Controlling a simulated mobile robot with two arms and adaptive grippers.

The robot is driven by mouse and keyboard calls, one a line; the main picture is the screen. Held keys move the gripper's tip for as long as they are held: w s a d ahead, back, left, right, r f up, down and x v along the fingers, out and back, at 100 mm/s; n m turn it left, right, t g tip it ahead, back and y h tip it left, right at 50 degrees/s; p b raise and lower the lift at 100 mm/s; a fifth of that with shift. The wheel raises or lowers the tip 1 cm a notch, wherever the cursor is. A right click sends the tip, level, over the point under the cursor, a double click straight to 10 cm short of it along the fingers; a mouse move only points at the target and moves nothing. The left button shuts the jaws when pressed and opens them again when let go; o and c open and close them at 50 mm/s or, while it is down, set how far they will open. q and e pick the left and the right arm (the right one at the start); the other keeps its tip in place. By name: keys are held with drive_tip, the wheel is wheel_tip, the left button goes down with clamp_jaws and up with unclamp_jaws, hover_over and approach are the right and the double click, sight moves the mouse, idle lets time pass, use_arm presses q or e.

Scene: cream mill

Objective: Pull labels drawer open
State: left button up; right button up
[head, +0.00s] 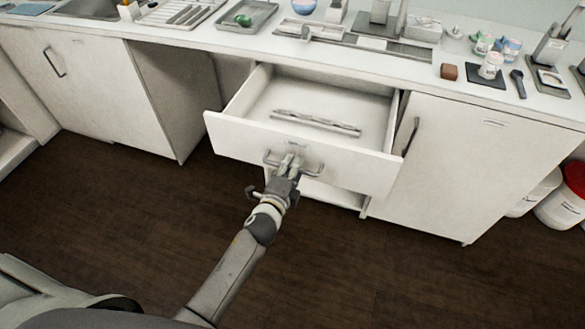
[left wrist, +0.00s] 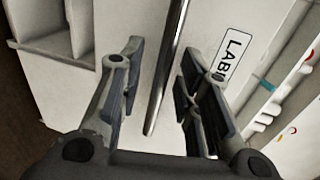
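The labels drawer (head: 232,138) stands well out from the counter in the head view, its inside showing. Its metal bar handle (head: 318,170) is on the drawer front. My left gripper (head: 290,163) is at the middle of this handle. In the left wrist view the handle (left wrist: 166,70) passes between the spread fingers of my left gripper (left wrist: 162,95), with a gap visible on both sides. A white label (left wrist: 234,55) reading "LAB", the rest hidden by a finger, is on the drawer front. My right gripper is not in view.
A long thin item (head: 315,123) lies inside the drawer. A closed cabinet door with a dark handle (head: 411,136) is to the right. An open knee space is to the left. The dark floor (head: 120,235) in front is clear. White tubs (head: 560,208) stand far right.

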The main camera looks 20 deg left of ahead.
use_arm(q)
drive_tip(key=v, duration=1.2)
idle(0.5)
drive_tip(key=s+a+f+n+g, duration=0.1)
drive_tip(key=s+f+n+g, duration=0.4)
drive_tip(key=f, duration=1)
drive_tip(key=s+f+n+g, duration=0.2)
drive_tip(key=s+f, duration=0.5)
drive_tip(key=f, duration=0.7)
drive_tip(key=s+a+f+n+g, duration=0.1)
drive_tip(key=s+f+n+g, duration=0.1)
drive_tip(key=s+f, duration=0.3)
drive_tip(key=s+a+f+n+g, duration=0.2)
drive_tip(key=s+f+n+g, duration=0.1)
drive_tip(key=s, duration=0.9)
drive_tip(key=s+a+f+n+g, duration=0.2)
drive_tip(key=s+f+n, duration=0.2)
drive_tip(key=s+f, duration=0.4)
drive_tip(key=shift+s+a+g+y, duration=0.25)
drive_tip(key=shift+s+g+y, duration=0.05)
drive_tip(key=shift+s, duration=0.5)
drive_tip(key=shift+w+f, duration=0.1)
